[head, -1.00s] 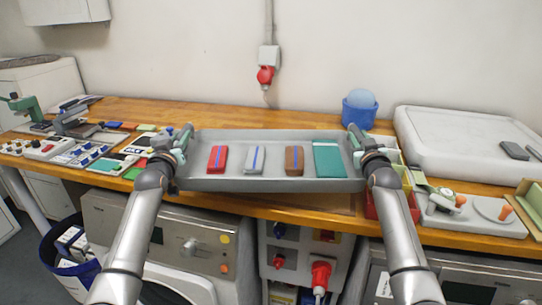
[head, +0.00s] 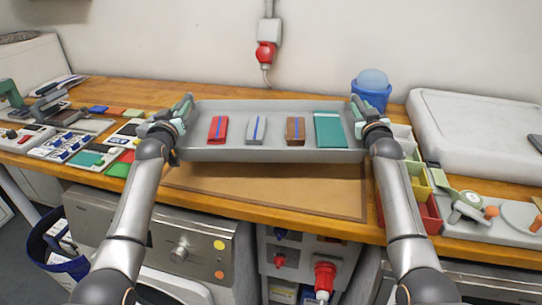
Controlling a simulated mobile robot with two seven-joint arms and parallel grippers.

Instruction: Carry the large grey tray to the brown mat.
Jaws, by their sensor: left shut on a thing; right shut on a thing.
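The large grey tray (head: 225,154) is held level between my two grippers. It carries a red item, a grey item and a brown item, each with a blue stripe, and a teal folded item. My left gripper (head: 183,115) is shut on the tray's left end. My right gripper (head: 361,115) is shut on its right end. The brown mat (head: 270,190) lies on the wooden bench, and its near part shows below the tray's front wall. The tray hides the mat's far part. I cannot tell whether the tray touches the mat.
Stacked coloured bins (head: 428,208) stand close to the right of my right gripper. A blue tub (head: 371,92) and a large pale grey lidded box (head: 480,130) stand at the back right. Panels and coloured pieces crowd the bench's left side. A red socket (head: 265,54) hangs on the wall.

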